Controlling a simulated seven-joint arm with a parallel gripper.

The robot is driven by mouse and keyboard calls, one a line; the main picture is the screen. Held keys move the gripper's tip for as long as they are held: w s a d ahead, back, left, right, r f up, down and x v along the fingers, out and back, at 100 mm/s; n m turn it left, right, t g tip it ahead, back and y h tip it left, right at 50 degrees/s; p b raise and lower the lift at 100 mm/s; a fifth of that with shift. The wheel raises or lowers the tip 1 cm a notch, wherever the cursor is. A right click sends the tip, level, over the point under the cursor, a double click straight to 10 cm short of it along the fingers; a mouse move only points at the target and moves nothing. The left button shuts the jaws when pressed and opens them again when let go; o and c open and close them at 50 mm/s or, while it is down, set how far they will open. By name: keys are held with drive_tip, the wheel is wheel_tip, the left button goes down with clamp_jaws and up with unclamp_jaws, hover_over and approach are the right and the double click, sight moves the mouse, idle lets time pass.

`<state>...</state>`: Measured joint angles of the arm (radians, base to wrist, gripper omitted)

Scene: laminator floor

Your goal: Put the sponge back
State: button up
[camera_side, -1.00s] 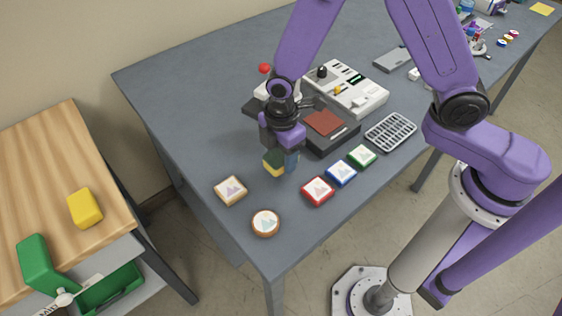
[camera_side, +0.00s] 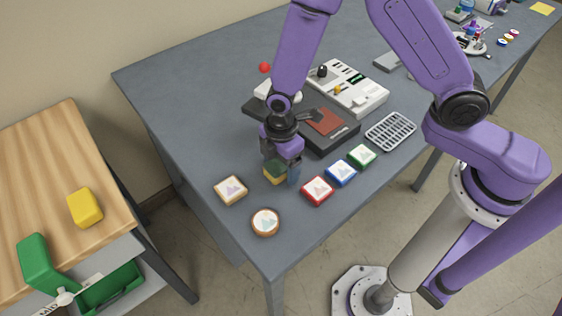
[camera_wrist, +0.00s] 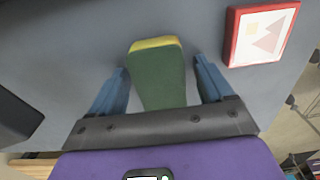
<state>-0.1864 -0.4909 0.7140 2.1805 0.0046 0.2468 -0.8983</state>
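The sponge (camera_side: 275,173) is a small green block with a yellow layer. It is low over the near left part of the grey table, apparently resting on it. In the wrist view the sponge (camera_wrist: 158,76) stands between the two blue fingers, with a narrow gap visible on each side. My gripper (camera_side: 281,164) points down around it; the fingers (camera_wrist: 160,82) are open. In the side view, the gripper partly hides the sponge.
A red-framed tile (camera_side: 317,191) lies close to the right; blue (camera_side: 342,173) and green (camera_side: 362,156) ones follow. A tan tile (camera_side: 230,190) and round coaster (camera_side: 265,222) lie in front. A black box (camera_side: 335,140) stands behind. A yellow block (camera_side: 85,207) sits on the wooden cart.

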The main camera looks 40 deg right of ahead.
wheel_tip(320, 180, up, 12)
drive_tip(key=s+d+r+m, duration=0.2)
drive_tip(key=s+d+r, duration=0.2)
drive_tip(key=s+d, duration=0.4)
drive_tip(key=s+d+r+m, duration=0.3)
drive_tip(key=s+d, duration=0.5)
drive_tip(key=s, duration=0.4)
drive_tip(key=shift+s+r, duration=0.2)
drive_tip(key=shift+r, duration=0.35)
